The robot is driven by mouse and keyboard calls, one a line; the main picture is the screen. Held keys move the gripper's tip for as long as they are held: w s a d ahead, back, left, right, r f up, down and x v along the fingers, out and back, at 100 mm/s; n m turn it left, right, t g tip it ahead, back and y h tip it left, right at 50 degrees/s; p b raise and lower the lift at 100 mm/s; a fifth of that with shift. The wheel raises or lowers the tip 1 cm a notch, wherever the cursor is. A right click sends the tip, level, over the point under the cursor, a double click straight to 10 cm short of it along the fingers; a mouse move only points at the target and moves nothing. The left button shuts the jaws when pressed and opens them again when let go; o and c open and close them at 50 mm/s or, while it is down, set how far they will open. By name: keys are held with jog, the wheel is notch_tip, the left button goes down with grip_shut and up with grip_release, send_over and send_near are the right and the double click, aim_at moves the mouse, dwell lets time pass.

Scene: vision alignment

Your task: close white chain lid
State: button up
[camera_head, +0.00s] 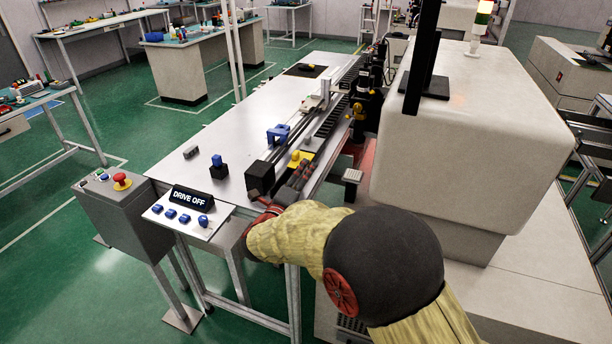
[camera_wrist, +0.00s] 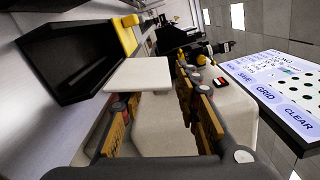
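A flat white plate (camera_wrist: 140,75), which looks like the white chain lid, shows in the wrist view just ahead of my fingers. It lies beside an open black box (camera_wrist: 75,55) and a yellow part (camera_wrist: 125,32). My gripper (camera_wrist: 157,95) has its two fingers spread apart, with a pale rounded surface showing between them. I cannot tell whether the fingers touch the plate. In the head view my gripper (camera_head: 264,208) is low at the near end of the bench, beside a black block (camera_head: 260,177); my arm partly hides this area. I cannot make out the lid there.
The metal bench (camera_head: 225,125) carries a blue bracket (camera_head: 278,134), a yellow block (camera_head: 299,158) and long dark rails. A DRIVE OFF panel (camera_head: 190,200) stands at the near left. A large white machine (camera_head: 470,130) blocks the right. A screen (camera_wrist: 275,90) shows at right in the wrist view.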

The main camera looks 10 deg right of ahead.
jog(key=shift+w+d, duration=0.3)
jog(key=shift+w, duration=0.1)
jog(key=c, duration=0.8)
grip_shut()
